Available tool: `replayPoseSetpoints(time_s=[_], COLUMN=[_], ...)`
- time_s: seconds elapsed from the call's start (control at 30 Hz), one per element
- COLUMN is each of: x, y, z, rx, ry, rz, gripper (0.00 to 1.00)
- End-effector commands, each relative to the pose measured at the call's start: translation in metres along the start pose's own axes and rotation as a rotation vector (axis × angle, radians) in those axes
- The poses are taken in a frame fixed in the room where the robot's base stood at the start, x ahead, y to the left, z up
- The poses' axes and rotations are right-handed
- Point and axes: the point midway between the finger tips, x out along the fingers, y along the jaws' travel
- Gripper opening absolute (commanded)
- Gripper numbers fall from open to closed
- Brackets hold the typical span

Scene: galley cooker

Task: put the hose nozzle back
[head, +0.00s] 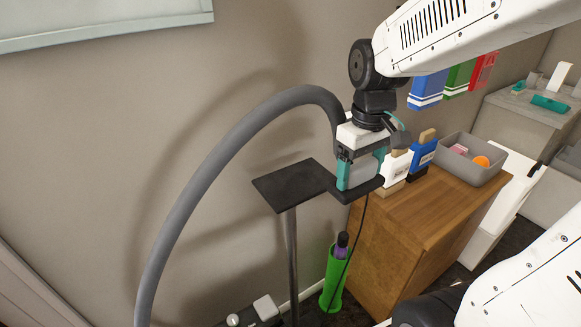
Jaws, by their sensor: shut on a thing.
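The thick grey hose (221,140) arches up from the lower left and its upper end runs in behind my gripper (362,165). My gripper points down and is shut on the hose nozzle at this end. The nozzle is mostly hidden by the gripper, so its outline and tilt are unclear. A black stand (290,184) with a flat top plate on a thin post is just left of my gripper. A dark piece sticks out from the plate under the gripper. I cannot tell whether the nozzle touches it or sits in it.
A wooden cabinet (432,210) stands close on the right, with small boxes and a grey bin (472,162) on top. Coloured binders (428,90) are behind the arm. A green holder (335,278) with a purple bottle is on the floor below. The wall is close behind.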

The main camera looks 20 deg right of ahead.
Motion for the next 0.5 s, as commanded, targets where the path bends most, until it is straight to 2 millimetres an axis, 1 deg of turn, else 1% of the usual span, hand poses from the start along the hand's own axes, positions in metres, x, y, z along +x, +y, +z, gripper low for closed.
replayPoseSetpoints(time_s=[0.07,0.4,0.5], x=[0.001,0.011,0.012], y=[-0.006,-0.036,-0.045], z=[-0.012,-0.097,-0.119], rx=[-0.006,-0.004,-0.003], ry=[-0.002,-0.002,-0.001], rz=[-0.001,0.000,0.000], gripper=[0.41,0.41,0.41])
